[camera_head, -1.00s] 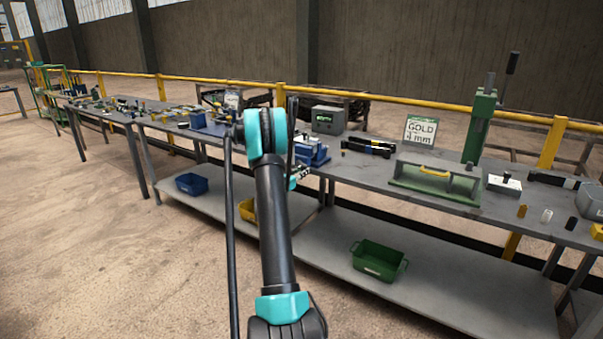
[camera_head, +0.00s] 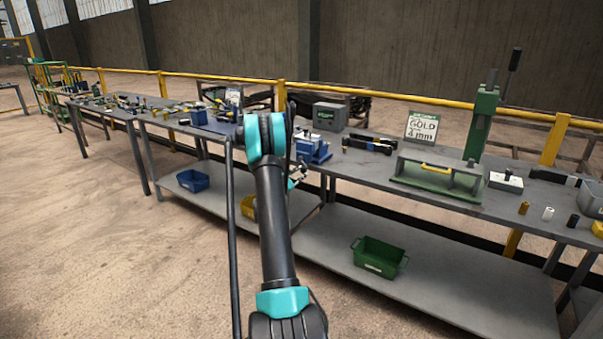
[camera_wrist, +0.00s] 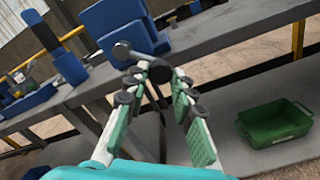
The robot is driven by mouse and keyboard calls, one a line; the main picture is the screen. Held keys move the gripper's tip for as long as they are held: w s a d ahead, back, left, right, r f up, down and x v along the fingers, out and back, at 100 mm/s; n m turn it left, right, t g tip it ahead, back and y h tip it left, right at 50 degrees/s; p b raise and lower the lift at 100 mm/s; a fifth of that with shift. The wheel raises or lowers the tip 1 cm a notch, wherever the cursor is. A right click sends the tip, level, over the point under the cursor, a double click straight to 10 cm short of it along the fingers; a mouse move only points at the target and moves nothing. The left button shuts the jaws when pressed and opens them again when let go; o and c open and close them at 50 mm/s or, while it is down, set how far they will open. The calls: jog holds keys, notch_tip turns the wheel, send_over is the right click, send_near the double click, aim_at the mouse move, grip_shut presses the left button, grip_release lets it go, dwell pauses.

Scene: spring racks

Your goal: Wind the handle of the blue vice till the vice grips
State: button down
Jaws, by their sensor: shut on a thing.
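The blue vice (camera_head: 314,150) stands at the front edge of the bench, just right of my arm in the head view. In the wrist view its blue body (camera_wrist: 128,36) fills the upper middle. Its handle is a grey crank (camera_wrist: 137,58) with a round hub at one end and a dark knob (camera_wrist: 160,72) at the other. My gripper (camera_wrist: 157,82) is in front of the vice, its fingers on either side of the knob end and shut on the handle. In the head view my gripper (camera_head: 298,174) is small and partly hidden by my arm. The jaw gap cannot be made out.
A green bin (camera_head: 380,258) and a blue bin (camera_head: 192,181) sit on the lower shelf. The floor in front is open.

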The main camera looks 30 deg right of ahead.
jog(key=shift+w+a+f+m, duration=0.35)
jog(key=shift+w+m, duration=0.5)
jog(key=shift+m, duration=1.25)
jog(key=shift+w+a+f+m, duration=0.15)
jog(key=shift+w+a+m, duration=0.5)
jog(key=shift+m, duration=1.45)
jog(key=shift+w+a+f+m, duration=0.2)
jog(key=shift+w+m, duration=0.9)
jog(key=shift+m, duration=1)
jog(key=shift+w, duration=0.1)
jog(key=c, duration=1.3)
grip_release()
jog(key=shift+o, duration=0.2)
jog(key=v, duration=1.2)
jog(key=shift+c, duration=0.2)
